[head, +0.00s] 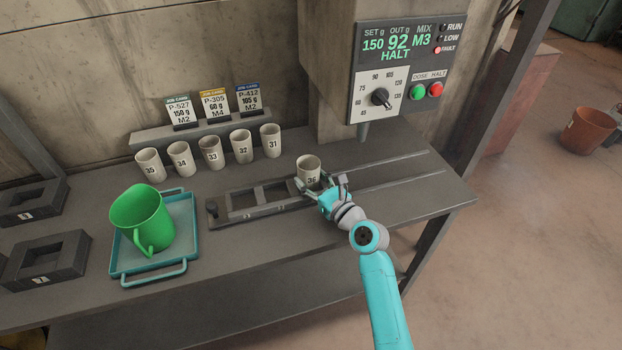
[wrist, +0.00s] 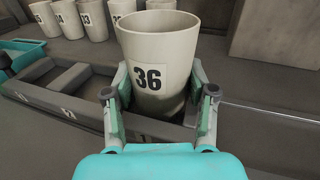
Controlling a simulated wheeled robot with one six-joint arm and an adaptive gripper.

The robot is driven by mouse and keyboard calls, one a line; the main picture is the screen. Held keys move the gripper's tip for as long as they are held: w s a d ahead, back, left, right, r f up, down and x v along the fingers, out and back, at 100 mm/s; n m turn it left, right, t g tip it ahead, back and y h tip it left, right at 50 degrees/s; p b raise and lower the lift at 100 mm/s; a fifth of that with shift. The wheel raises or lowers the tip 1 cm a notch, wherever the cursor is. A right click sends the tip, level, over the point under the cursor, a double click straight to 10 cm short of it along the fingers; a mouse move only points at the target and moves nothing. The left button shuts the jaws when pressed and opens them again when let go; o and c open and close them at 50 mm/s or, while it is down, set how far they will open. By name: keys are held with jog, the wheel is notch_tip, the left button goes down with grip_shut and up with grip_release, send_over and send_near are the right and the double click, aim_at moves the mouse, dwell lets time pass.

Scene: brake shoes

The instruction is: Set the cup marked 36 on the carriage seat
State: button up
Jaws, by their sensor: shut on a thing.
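The cup marked 36 (head: 308,168) is a pale beige cup, upright, at the right end of the carriage (head: 262,200). In the wrist view the cup (wrist: 158,60) stands between the two fingers of my gripper (wrist: 160,112), which is shut on it. My gripper (head: 322,187) shows at the cup's near side in the head view. The carriage is a low dark frame with recesses; its wall (wrist: 50,112) shows left of and in front of the cup. The cup's base is hidden, so I cannot tell whether it rests on the seat or hangs just above.
Several cups, 35 to 31 (head: 210,152), stand in a row at the back. A green jug (head: 143,218) stands on a blue tray (head: 190,262) at left. Rails run right across clear bench.

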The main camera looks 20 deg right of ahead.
jog(key=o, duration=1.3)
jog(key=shift+f, duration=0.1)
jog(key=shift+c, duration=0.2)
jog(key=v, duration=1.2)
